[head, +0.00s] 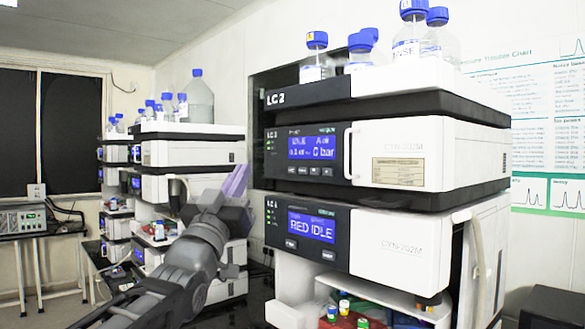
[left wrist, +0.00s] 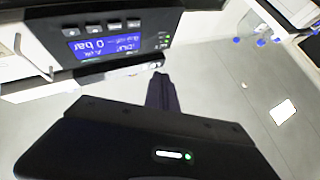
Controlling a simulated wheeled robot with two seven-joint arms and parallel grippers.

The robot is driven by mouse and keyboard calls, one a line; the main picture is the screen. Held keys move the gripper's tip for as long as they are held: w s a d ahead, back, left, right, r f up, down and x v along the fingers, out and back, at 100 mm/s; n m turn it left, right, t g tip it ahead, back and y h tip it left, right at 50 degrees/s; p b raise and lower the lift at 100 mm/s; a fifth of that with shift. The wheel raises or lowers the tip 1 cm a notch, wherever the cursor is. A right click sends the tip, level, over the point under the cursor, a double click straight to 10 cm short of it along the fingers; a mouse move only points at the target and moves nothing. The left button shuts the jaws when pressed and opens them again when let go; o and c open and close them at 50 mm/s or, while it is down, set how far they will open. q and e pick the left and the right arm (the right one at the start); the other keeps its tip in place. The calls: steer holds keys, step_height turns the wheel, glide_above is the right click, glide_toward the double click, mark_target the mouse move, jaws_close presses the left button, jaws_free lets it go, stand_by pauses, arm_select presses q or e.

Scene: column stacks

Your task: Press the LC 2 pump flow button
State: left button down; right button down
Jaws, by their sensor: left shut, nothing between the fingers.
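The LC 2 stack (head: 308,94) stands at the centre right of the head view. Its pump module has a blue display (head: 312,148) with a "0 bar" reading, and a row of small dark buttons (head: 314,171) below it. The display also shows upside down in the left wrist view (left wrist: 103,46), with the buttons (left wrist: 92,29) above it. Their labels are too small to read, so I cannot tell which is the flow button. My left gripper (head: 240,178) is shut and empty, left of the pump panel. Its purple fingers (left wrist: 161,88) appear apart from the buttons.
A lower module (head: 310,226) reads "RED IDLE". Blue-capped bottles (head: 317,58) stand on top of the stack. A white handle (head: 348,153) sticks out beside the pump display. Another instrument stack (head: 190,152) stands behind my left arm. A compartment with small vials (head: 344,304) is open below.

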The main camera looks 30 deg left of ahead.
mark_target(292, 170)
arm_select(q)
steer(key=shift+w, duration=0.15)
steer(key=w+d+p, duration=0.2)
steer(key=w+p, duration=0.2)
steer(key=w, duration=0.4)
steer(key=shift+d, duration=0.3)
stand_by(1.0)
steer(key=shift+w, duration=0.2)
stand_by(0.9)
steer(key=shift+w+d, duration=0.1)
steer(key=shift+w, duration=0.2)
